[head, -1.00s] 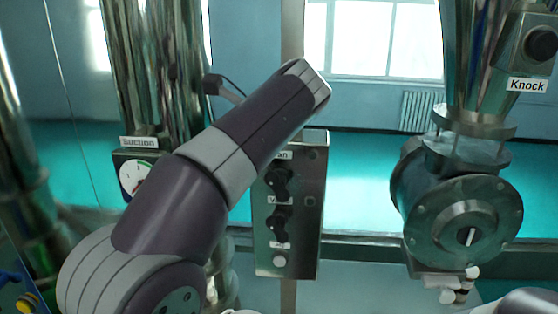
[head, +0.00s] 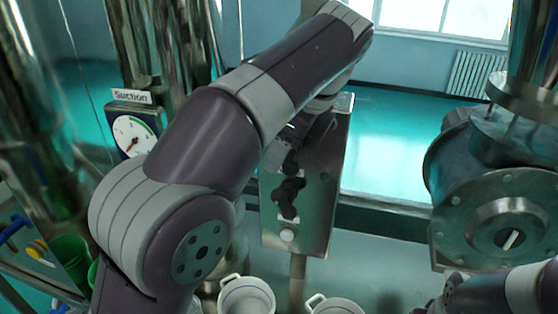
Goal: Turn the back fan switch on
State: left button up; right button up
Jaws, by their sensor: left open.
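The metal control panel (head: 322,205) stands in the middle of the head view. Its upper black switch (head: 291,166), below the spot where a fan label showed earlier, is partly hidden by my left arm and gripper. A second black switch (head: 289,197) and a pale round button (head: 287,235) sit below it. My left gripper (head: 300,145) is open at the panel's upper part, over the upper switch. I cannot tell whether it touches the switch. The dark end of my right arm (head: 440,297) shows at the lower right; its fingers cannot be made out.
A suction gauge (head: 134,134) is on the left by shiny pipes. A large round metal valve housing (head: 508,225) is on the right. Two white pots (head: 246,296) stand below the panel. Green containers (head: 70,252) are at the lower left.

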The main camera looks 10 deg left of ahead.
pick_arm(q)
jog(key=w+f, duration=0.2)
jog(key=shift+w+d+f, duration=0.15)
jog(key=shift+f, duration=0.35)
jog(key=shift+s+a, duration=0.45)
jog(key=shift+a, duration=0.2)
jog(key=shift+w+d, duration=0.1)
jog(key=shift+w, duration=0.25)
jog(key=c, duration=0.8)
grip_shut()
pick_arm(e)
jog(key=shift+w, duration=0.6)
